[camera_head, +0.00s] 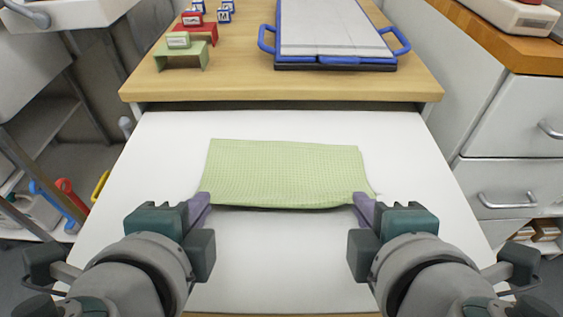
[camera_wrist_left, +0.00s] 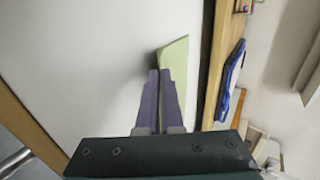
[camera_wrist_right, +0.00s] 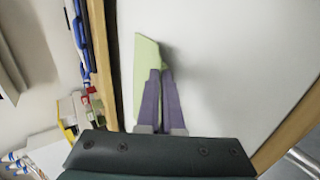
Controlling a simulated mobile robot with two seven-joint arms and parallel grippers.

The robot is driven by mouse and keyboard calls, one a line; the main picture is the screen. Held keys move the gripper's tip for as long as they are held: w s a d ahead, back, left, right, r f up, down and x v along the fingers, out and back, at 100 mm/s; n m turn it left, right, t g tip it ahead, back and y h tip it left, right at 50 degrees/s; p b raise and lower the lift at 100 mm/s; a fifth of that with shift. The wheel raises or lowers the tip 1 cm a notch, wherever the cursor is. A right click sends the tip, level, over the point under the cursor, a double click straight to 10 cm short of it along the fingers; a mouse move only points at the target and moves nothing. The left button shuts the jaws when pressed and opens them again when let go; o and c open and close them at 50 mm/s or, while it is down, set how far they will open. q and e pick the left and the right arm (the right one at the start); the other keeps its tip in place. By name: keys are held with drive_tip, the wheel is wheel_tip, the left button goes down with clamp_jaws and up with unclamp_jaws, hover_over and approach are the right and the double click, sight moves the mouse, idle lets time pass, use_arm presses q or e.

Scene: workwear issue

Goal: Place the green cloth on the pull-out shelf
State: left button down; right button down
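The green cloth (camera_head: 285,172) is spread out flat over the white pull-out shelf (camera_head: 270,265), its long side running left to right. My left gripper (camera_head: 203,198) is shut on its near left corner and my right gripper (camera_head: 363,198) on its near right corner. A dark shadow under the near edge shows that edge slightly raised; I cannot tell how much of the far part touches the shelf. In the left wrist view the cloth (camera_wrist_left: 175,62) runs out from between the closed fingers (camera_wrist_left: 160,78). The right wrist view shows the same of the cloth (camera_wrist_right: 147,62) and fingers (camera_wrist_right: 162,80).
Behind the shelf is a wooden worktop (camera_head: 235,82) with a blue-handled board (camera_head: 335,35), a green stand (camera_head: 182,55), a red stand (camera_head: 198,29) and several small blocks. A drawer cabinet (camera_head: 515,125) stands at right. The shelf is bare around the cloth.

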use_arm(q)
drive_tip(key=c, duration=0.7)
unclamp_jaws()
use_arm(e)
drive_tip(key=c, duration=0.7)
unclamp_jaws()
use_arm(q)
drive_tip(key=s+r, duration=0.2)
drive_tip(key=r, duration=0.1)
drive_tip(key=s+r, duration=0.2)
drive_tip(key=r, duration=0.1)
drive_tip(key=s+r, duration=0.2)
drive_tip(key=r, duration=0.1)
use_arm(e)
drive_tip(key=s+r, duration=0.2)
drive_tip(key=r, duration=0.1)
drive_tip(key=s+r, duration=0.2)
drive_tip(key=r, duration=0.1)
drive_tip(key=s+r, duration=0.2)
drive_tip(key=r, duration=0.1)
use_arm(q)
drive_tip(key=shift+r, duration=0.1)
use_arm(e)
drive_tip(key=shift+r, duration=0.1)
